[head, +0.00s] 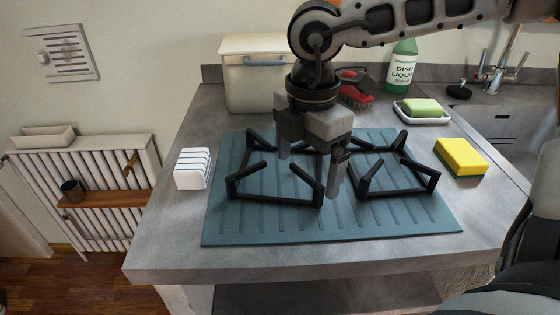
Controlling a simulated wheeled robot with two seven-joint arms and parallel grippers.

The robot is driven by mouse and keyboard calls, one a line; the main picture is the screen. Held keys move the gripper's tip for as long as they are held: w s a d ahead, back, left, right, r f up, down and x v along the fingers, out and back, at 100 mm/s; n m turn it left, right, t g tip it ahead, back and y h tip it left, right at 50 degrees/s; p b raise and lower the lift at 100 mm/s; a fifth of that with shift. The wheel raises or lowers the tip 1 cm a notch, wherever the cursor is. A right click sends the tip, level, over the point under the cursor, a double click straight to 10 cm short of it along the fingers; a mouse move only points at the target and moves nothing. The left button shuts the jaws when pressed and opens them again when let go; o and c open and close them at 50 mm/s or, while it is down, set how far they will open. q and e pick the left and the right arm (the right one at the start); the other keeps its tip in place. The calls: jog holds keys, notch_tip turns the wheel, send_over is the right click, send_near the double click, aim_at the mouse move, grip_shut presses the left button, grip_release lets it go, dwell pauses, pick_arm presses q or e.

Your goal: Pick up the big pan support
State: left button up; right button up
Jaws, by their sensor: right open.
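Two black pan supports lie on a ribbed blue-green mat (225,226) on the counter. The left pan support (275,199) and the right pan support (400,192) sit side by side; the left one looks slightly larger, but I cannot tell surely which is the big one. My right gripper (311,175) points down over the right part of the left support, open, its fingers apart. One finger hides part of that support near the gap between the two. I cannot tell whether the fingers touch it. My left gripper is not in view.
A striped white block (192,169) stands left of the mat. A yellow-green sponge (461,157) lies to the right. Behind are a lidded bin (254,85), red brush (355,97), green soap on a dish (422,107), dish liquid (401,68) and the sink (490,118).

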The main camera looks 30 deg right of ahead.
jog(key=shift+f, duration=0.65)
jog(key=c, duration=1.4)
jog(key=shift+o, duration=0.2)
jog(key=shift+r, duration=0.1)
